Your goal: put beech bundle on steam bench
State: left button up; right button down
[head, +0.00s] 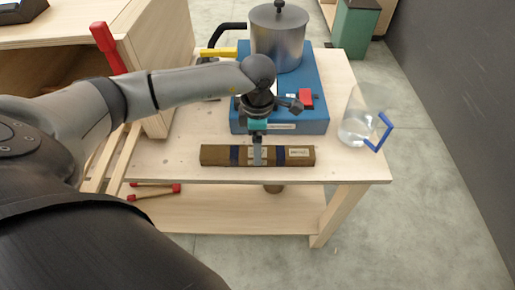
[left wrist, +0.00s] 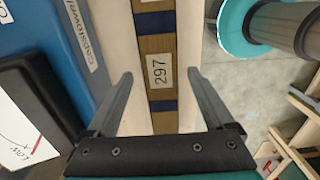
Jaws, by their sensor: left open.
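A brown wood bundle (head: 215,155) with dark blue bands and pale labels lies along the front edge of a pale wooden bench (head: 355,165). In the left wrist view the bundle (left wrist: 157,45) carries a label reading 297. I cannot tell from the label whether it is beech. My left gripper (head: 257,157) is right above the middle of the bundle, pointing down. In the wrist view its open fingers (left wrist: 160,78) stand on either side of the bundle, with gaps showing. My right gripper is in neither view.
Behind the bundle a blue base (head: 320,75) carries a metal pot (head: 277,40) and a red switch (head: 305,97). A clear jug (head: 358,130) with a blue handle stands at the right edge. Red-tipped clamps (head: 155,190) lie on the lower shelf. A red handle (head: 108,48) rises at left.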

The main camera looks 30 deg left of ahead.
pick_arm(q)
notch_tip(320, 180, up, 9)
jog(key=p, duration=0.1)
jog(key=shift+f, duration=0.1)
dwell(0.5)
